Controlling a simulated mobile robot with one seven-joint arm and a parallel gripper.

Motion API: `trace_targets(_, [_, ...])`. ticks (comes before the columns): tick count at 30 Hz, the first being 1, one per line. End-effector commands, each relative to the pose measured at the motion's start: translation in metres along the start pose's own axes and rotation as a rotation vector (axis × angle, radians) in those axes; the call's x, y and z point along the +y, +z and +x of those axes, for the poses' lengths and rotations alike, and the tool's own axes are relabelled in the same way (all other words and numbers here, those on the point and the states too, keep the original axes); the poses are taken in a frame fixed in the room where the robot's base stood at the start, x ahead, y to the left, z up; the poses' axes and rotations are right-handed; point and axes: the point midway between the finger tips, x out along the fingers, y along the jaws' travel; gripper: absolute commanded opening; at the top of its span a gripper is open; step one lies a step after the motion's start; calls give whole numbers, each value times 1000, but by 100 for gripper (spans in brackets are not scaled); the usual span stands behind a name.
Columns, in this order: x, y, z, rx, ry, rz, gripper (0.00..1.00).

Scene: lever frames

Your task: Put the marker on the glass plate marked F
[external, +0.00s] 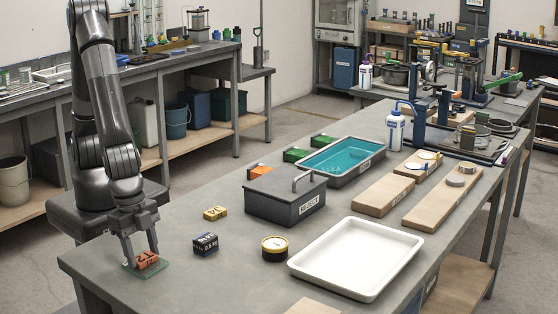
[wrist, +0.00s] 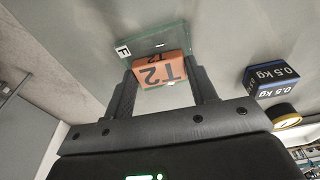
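The marker appears to be an orange block labelled T2 (external: 147,260). It also shows in the wrist view (wrist: 161,71). The clear glass plate (external: 147,272) lies at the near left corner of the table; its white F label shows in the wrist view (wrist: 124,50). The block is over the plate and seems to rest on it; its underside is hidden. My gripper (external: 142,257) points down at the plate with one finger on each side of the block. In the wrist view the fingers (wrist: 162,72) are close to its sides, but whether they press on it is unclear.
A dark blue 0.5 kg weight (external: 205,244) and a yellow block (external: 215,213) stand right of my gripper. Further right are a round gauge (external: 274,248), a grey lidded box (external: 284,196) and a white tray (external: 306,263). The table between plate and weight is clear.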

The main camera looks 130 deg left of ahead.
Motion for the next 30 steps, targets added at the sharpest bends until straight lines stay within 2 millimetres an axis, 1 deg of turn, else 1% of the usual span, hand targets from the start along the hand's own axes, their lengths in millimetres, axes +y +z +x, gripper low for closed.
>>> trace_targets(1, [0,0,0,0,0,0,56])
trace_targets(6, [0,0,0,0,0,0,70])
trace_targets(7, [0,0,0,0,0,0,72])
trace_targets(14, [0,0,-1,1,0,0,72])
trace_targets(17, [0,-1,-7,3,1,0,72])
trace_targets(20, [0,-1,-19,4,2,0,72])
trace_targets(23, [1,-2,-38,6,3,0,72])
trace_targets(30, [0,-2,-89,6,3,-1,72])
